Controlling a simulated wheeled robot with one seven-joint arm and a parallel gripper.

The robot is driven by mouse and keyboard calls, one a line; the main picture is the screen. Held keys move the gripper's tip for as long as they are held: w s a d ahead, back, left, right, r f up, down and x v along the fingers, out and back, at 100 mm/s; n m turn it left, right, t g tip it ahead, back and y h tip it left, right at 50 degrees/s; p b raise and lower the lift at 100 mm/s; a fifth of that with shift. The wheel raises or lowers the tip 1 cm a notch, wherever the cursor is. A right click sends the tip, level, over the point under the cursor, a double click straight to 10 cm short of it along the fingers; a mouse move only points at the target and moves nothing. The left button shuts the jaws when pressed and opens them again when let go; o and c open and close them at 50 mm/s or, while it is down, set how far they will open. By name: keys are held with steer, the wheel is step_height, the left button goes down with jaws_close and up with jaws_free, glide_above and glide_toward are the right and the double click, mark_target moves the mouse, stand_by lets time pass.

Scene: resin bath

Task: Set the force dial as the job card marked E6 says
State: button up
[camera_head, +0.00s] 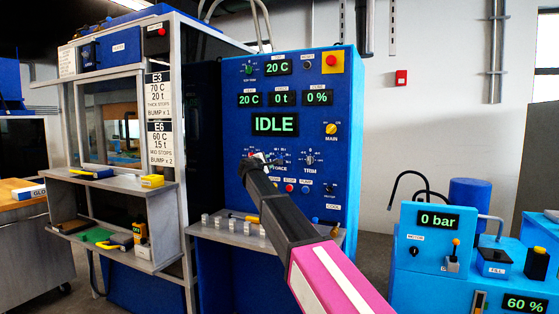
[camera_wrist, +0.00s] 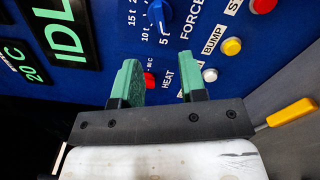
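The job card marked E6 (camera_head: 160,143) hangs on the press frame, below the E3 card, in the head view. It reads 60 C, 15 t, mid stops, bump x 2. The force dial (camera_wrist: 160,11) is a blue knob with a white mark at the top of the wrist view, cut by the frame edge. Its scale shows 5 t, 10 t and 15 t; the mark seems to lie toward the 5 t end. My gripper (camera_wrist: 163,84) is open and empty, with green fingers, apart from the dial. In the head view my gripper (camera_head: 256,159) partly hides the dial area.
The trim dial (camera_head: 309,159) is to the right. The panel display (camera_head: 274,124) reads IDLE. A shelf (camera_head: 235,236) with small parts juts out below.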

steer(key=x, duration=1)
steer(key=shift+w, duration=0.3)
steer(key=shift+d, duration=0.15)
jaws_close()
